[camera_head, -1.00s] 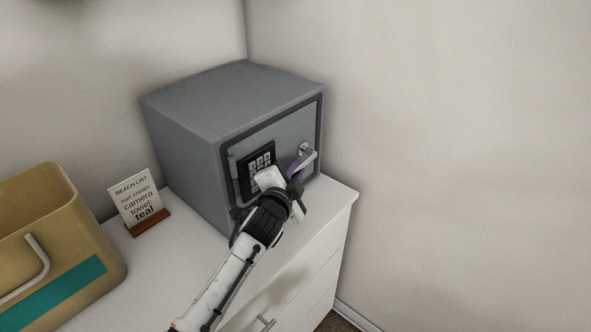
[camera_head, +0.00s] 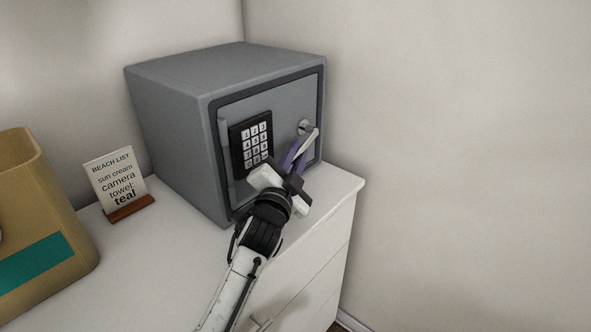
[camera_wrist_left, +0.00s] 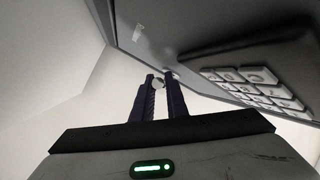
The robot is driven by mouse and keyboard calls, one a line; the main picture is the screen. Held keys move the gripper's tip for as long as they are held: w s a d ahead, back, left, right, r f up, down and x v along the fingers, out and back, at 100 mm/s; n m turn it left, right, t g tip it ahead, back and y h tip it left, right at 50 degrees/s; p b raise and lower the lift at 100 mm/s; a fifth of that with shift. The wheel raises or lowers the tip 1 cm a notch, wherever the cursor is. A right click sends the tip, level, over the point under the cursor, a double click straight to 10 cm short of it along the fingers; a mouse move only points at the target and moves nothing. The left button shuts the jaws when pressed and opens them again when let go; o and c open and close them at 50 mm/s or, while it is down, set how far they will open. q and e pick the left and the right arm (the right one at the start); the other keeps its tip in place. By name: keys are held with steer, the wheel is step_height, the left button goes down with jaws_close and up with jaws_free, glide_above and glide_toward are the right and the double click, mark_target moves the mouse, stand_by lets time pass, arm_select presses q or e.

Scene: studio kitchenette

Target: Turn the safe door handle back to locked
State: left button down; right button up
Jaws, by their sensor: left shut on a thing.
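The grey safe (camera_head: 165,120) stands on the white cabinet with its door (camera_head: 283,105) shut against the frame. The door handle (camera_head: 312,136) is a pale lever on a round hub, right of the black keypad (camera_head: 257,140). The lever slants down and to the left in the head view. My left gripper (camera_head: 298,153), with purple fingers, is shut on the lever's lower part. In the left wrist view the fingertips (camera_wrist_left: 160,80) close around the handle (camera_wrist_left: 154,84), mostly hidden by them. My right gripper is not in view.
A beach list card (camera_head: 115,178) stands on the cabinet top (camera_head: 150,245) left of the safe. A tan bag (camera_head: 50,200) with a teal stripe is at the far left. The wall (camera_head: 450,150) is close on the right.

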arm_select(q)
steer(key=shift+d+f+b, duration=0.1)
steer(key=shift+f+b, duration=0.05)
steer(key=shift+b, duration=0.2)
steer(key=c, duration=2)
jaws_free()
